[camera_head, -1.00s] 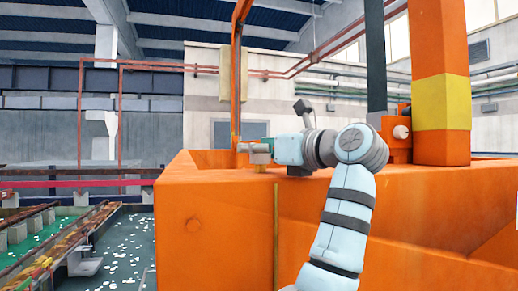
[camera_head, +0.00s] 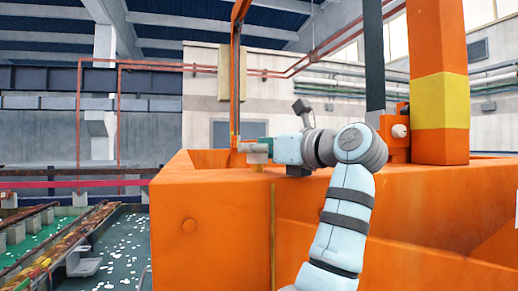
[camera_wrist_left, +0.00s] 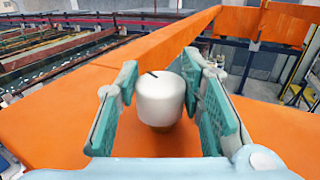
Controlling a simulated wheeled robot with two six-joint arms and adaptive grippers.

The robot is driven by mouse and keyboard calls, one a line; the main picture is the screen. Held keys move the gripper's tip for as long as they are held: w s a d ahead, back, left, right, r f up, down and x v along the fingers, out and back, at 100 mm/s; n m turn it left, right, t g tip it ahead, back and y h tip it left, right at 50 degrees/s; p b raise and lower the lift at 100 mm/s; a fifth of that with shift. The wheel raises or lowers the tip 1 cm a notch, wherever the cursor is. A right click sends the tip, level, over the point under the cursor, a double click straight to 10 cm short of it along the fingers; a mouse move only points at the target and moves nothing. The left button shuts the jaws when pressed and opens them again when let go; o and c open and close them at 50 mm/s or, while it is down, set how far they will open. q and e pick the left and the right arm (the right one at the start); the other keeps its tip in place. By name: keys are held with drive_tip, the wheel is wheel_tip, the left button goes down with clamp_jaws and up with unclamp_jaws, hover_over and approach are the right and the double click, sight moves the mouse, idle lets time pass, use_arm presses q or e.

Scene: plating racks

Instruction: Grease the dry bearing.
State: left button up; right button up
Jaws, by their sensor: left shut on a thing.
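My left gripper (camera_head: 256,150) reaches over the top of the orange structure (camera_head: 210,225) in the head view. In the left wrist view, its teal-padded fingers (camera_wrist_left: 163,95) are shut around a white rounded cylinder (camera_wrist_left: 160,100) with a short dark line on its top. The cylinder stands about upright above an orange surface; whether it rests on it cannot be told. An orange block with a pale round knob (camera_head: 399,131) is fixed beside the thick orange post. Which part is the dry bearing is not clear. My right gripper is not in view.
A thick orange post with a yellow band (camera_head: 441,100) rises at the right. A thin orange upright (camera_head: 235,80) stands just beyond the gripper. Tanks with green liquid (camera_head: 120,250) lie at the lower left. In the wrist view, a long orange beam (camera_wrist_left: 185,35) runs away behind the cylinder.

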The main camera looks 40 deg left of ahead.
use_arm(q)
drive_tip(key=shift+f, duration=0.1)
idle(0.3)
drive_tip(key=o, duration=1.2)
drive_tip(key=shift+a, duration=0.1)
